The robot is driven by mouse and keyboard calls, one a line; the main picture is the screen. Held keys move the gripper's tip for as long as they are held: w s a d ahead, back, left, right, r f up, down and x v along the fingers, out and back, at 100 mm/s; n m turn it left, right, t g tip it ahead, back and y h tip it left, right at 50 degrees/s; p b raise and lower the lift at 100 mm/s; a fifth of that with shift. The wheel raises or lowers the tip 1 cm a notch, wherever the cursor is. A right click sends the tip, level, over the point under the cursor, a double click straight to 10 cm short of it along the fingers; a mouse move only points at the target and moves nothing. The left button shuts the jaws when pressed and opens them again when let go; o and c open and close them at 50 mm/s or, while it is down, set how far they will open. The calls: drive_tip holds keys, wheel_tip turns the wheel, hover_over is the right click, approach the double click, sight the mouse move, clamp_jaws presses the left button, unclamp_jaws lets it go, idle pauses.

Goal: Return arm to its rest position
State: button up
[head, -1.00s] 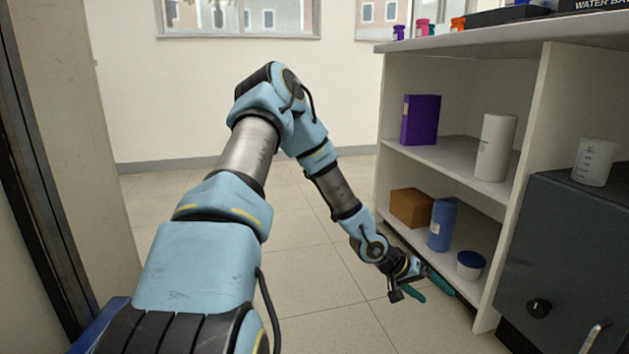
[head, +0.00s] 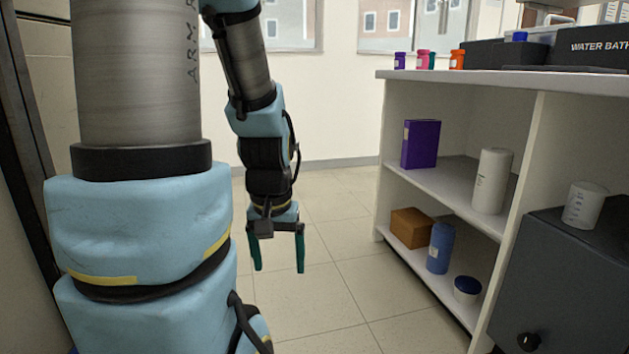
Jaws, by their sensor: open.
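My gripper (head: 277,262) hangs pointing down in the middle of the head view, at the end of my blue and grey arm. Its two green fingers are spread apart with nothing between them. It is over the tiled floor, to the left of the shelf unit and clear of it. My upper arm stands tall at the left of the picture and hides part of the wall behind it.
The white shelf unit (head: 462,85) stands at the right. It holds a purple binder (head: 421,144), a white cylinder (head: 492,180), a brown box (head: 411,228), a blue bottle (head: 440,248) and a blue-lidded tub (head: 467,289). Floor between is free.

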wheel_tip(320, 180, up, 38)
drive_tip(key=p, duration=3.7)
